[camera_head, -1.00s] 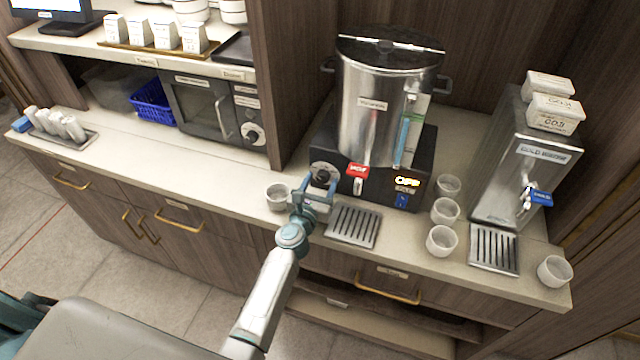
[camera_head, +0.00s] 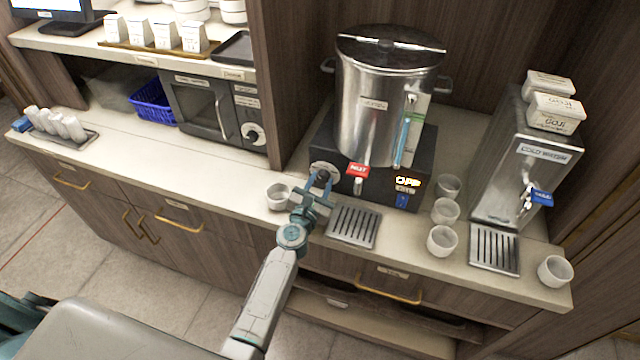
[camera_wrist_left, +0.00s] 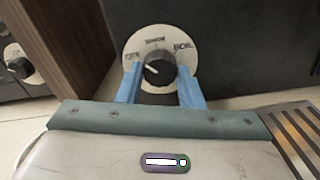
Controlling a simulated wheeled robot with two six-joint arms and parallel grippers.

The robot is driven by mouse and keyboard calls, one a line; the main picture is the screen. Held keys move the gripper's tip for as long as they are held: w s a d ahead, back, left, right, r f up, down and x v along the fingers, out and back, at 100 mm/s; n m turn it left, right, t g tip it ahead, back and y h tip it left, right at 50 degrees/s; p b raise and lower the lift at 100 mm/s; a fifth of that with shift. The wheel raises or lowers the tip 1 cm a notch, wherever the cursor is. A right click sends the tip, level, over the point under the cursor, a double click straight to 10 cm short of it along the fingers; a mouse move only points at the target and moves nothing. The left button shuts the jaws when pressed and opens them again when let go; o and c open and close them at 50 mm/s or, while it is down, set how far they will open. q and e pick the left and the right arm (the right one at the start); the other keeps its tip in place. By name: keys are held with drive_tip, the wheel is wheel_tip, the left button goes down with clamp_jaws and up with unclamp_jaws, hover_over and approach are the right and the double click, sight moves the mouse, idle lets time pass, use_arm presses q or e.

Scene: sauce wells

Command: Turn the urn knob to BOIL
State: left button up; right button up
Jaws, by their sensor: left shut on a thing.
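The urn (camera_head: 385,110) is a tall steel cylinder on a black base at the back of the counter. Its knob (camera_wrist_left: 160,70) is small and dark, on a round pale dial (camera_wrist_left: 182,55) marked OFF at left, WARM at top and BOIL at right. The knob's white line points to the left, toward OFF. My left gripper (camera_head: 320,186) is at the dial on the base's left front. In the wrist view its blue fingers (camera_wrist_left: 160,88) stand on either side of the knob, shut on it. The head view mostly hides the knob behind the gripper. My right gripper is not in view.
A red-tagged tap (camera_head: 358,180) and a drip tray (camera_head: 353,226) are right of the gripper. A white cup (camera_head: 278,197) stands close to its left. Several cups and a cold-water dispenser (camera_head: 525,175) stand farther right. The counter at left is mostly clear.

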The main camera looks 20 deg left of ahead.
use_arm(q)
drive_tip(key=m, duration=0.4)
drive_tip(key=shift+m, duration=0.3)
drive_tip(key=m, duration=0.5)
drive_tip(key=m+b, duration=0.1)
drive_tip(key=m, duration=0.4)
drive_tip(key=shift+m, duration=0.4)
drive_tip(key=m, duration=0.3)
drive_tip(key=shift+m, duration=1.2)
drive_tip(key=o, duration=1)
drive_tip(key=shift+r, duration=0.1)
drive_tip(key=shift+c, duration=0.2)
